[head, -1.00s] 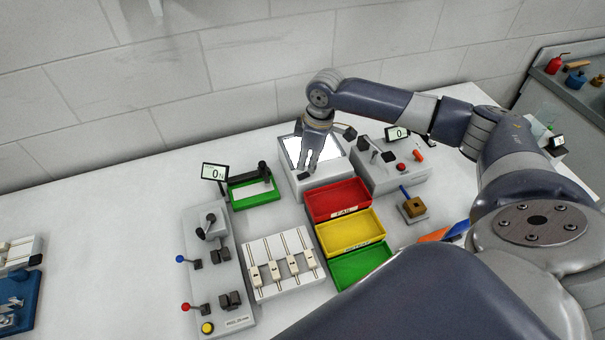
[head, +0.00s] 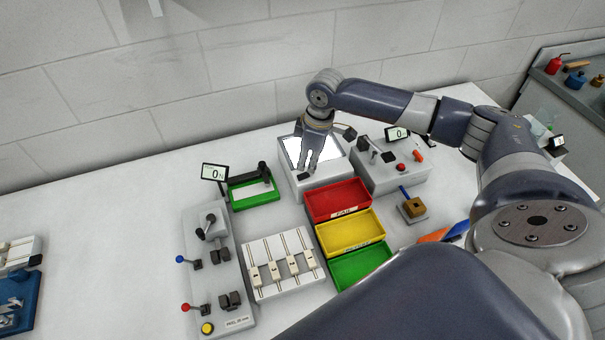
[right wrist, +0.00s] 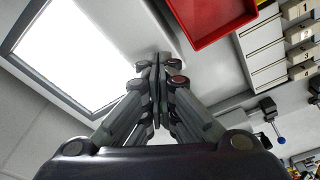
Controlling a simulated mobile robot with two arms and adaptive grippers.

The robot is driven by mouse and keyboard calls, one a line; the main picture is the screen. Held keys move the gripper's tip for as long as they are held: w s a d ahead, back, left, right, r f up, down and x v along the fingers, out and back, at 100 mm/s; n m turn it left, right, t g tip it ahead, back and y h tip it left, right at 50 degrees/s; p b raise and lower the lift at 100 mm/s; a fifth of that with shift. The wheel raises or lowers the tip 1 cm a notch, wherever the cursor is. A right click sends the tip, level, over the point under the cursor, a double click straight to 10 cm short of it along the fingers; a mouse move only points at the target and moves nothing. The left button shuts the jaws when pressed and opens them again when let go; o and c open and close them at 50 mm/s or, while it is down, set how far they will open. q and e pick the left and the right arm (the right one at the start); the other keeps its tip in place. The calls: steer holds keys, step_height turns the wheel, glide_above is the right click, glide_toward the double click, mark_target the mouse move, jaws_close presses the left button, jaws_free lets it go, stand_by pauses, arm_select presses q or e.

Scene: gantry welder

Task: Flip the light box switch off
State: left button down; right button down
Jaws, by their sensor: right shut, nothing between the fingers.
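The light box (head: 335,169) stands at the back of the table, and its panel glows bright white. The glowing panel also fills the upper left of the right wrist view (right wrist: 75,50). My right gripper (head: 308,166) is shut and empty, fingers pointing down over the front part of the box. In the right wrist view the closed fingertips (right wrist: 157,62) are at the box's front edge, beside the lit panel. The switch is small and dark at the box's front (head: 304,176), mostly hidden by the fingers, so its position cannot be told. My left gripper is not in view.
Red (head: 338,201), yellow (head: 350,233) and green (head: 362,267) trays stand in front of the box. A grey control unit (head: 392,175) is close on its right. A green-based fixture (head: 254,194) is on its left. The table's left part is mostly clear.

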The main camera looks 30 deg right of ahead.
mark_target(307, 174)
steer(key=shift+f+b, duration=0.3)
steer(key=shift+f, duration=0.7)
stand_by(0.4)
step_height(307, 174, up, 7)
steer(key=p, duration=0.8)
steer(key=shift+r, duration=0.1)
stand_by(0.5)
